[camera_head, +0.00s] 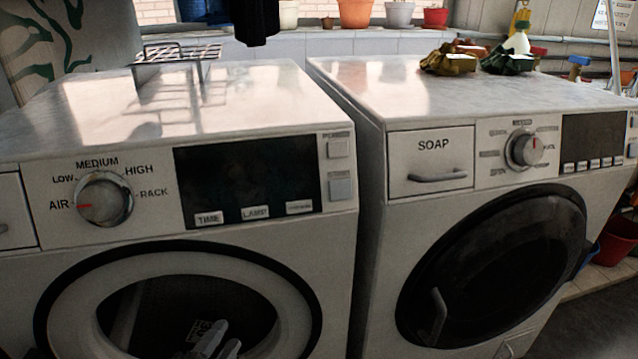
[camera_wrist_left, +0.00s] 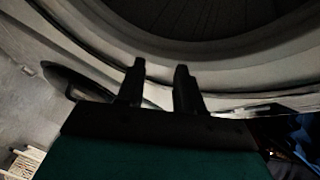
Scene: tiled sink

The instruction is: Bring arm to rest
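My left gripper (camera_head: 215,342) is at the bottom of the head view, in front of the round opening of the left machine (camera_head: 62,215). In the left wrist view my left gripper (camera_wrist_left: 160,68) shows two dark fingers standing apart with nothing between them. The pale rim of a round opening (camera_wrist_left: 225,65) curves beyond the fingertips, with a dark interior past it. I cannot tell whether the fingers touch the rim. The rest of my left arm is mostly out of the head view. My right gripper is not in view.
A second machine (camera_head: 378,240) stands to the right, its dark round door (camera_head: 500,265) shut. A wire rack (camera_head: 178,52) is on the left machine's top. A red bucket (camera_head: 615,240) is at the far right.

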